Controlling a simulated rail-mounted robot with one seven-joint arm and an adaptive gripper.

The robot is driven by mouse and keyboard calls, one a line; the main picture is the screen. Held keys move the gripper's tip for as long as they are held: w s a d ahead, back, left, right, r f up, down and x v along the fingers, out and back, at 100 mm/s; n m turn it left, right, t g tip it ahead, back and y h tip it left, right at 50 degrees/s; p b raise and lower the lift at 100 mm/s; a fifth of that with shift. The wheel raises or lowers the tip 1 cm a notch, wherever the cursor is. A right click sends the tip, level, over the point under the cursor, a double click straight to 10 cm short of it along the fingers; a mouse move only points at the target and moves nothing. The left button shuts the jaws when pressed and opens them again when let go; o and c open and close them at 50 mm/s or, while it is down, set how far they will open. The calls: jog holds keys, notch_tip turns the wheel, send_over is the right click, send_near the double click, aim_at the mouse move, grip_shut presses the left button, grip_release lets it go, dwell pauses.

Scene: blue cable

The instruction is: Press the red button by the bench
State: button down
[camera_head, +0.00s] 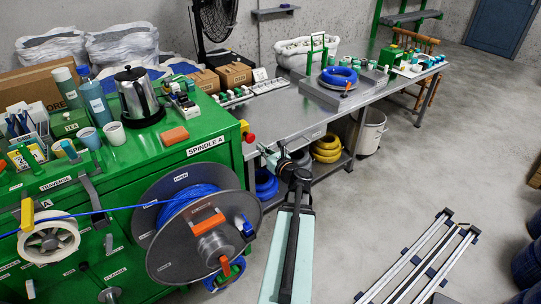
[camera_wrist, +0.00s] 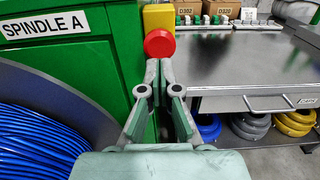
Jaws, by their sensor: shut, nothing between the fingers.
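The red button (camera_head: 250,138) sits on a small yellow box (camera_head: 244,126) at the right corner of the green cabinet, by the metal bench. In the wrist view the red button (camera_wrist: 159,42) is a round cap below the yellow box (camera_wrist: 158,17), just beyond the fingertips. My gripper (camera_wrist: 160,66) is shut and empty, with its tips lined up just under the button in the picture. In the head view my gripper (camera_head: 264,149) is slightly right of and below the button. A small gap seems to show there; I cannot tell the exact distance.
The green cabinet (camera_head: 228,150) carries a large spool of blue cable (camera_head: 190,208) at its front, left of my arm. The metal bench (camera_head: 290,120) extends right, with coils on its lower shelf. Rails (camera_head: 420,262) lie on the floor at right.

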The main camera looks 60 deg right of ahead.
aim_at(251, 140)
jog(key=shift+p+x, duration=0.45)
jog(key=shift+x, duration=1.85)
